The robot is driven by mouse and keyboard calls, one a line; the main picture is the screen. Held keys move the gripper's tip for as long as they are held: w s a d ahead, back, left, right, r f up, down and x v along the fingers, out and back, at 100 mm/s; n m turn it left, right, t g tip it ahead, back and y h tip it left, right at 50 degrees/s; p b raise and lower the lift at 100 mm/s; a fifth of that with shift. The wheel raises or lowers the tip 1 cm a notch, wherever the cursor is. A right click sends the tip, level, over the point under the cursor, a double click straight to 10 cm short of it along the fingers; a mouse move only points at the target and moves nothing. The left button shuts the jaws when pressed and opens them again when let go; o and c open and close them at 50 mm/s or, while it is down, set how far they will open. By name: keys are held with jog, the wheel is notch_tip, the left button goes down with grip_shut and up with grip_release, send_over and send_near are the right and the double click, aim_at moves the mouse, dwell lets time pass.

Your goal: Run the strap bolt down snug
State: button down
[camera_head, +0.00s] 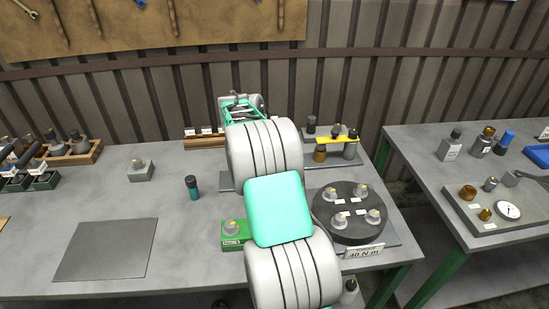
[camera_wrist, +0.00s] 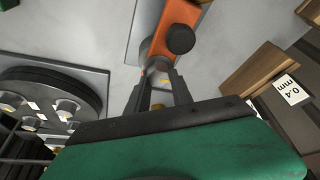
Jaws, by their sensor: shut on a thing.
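In the wrist view my gripper (camera_wrist: 160,82) has its two dark fingers closed together on a small grey piece with a yellow mark (camera_wrist: 161,68), which looks like the strap bolt. It sits at the near end of an orange bar (camera_wrist: 160,45). A dark round knob (camera_wrist: 181,39) stands on or over this bar farther along. The bar lies above a pale plate (camera_wrist: 143,28). The bolt's lower part is hidden, so I cannot tell how far down it sits. In the head view my arm covers the fingers, the bolt and the orange bar.
A wooden block labelled 0.4 mm (camera_wrist: 262,70) is close right. A teal-and-black bottle (camera_head: 193,188) stands left.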

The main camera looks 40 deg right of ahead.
jog(key=shift+r+m+g+p, duration=0.1)
jog(key=shift+m+g+p, duration=0.35)
jog(key=shift+m, duration=0.75)
jog(key=c, duration=1.1)
grip_release()
jog(key=v, duration=0.7)
jog(key=shift+w+a+r, duration=0.15)
jog(key=shift+r, duration=0.15)
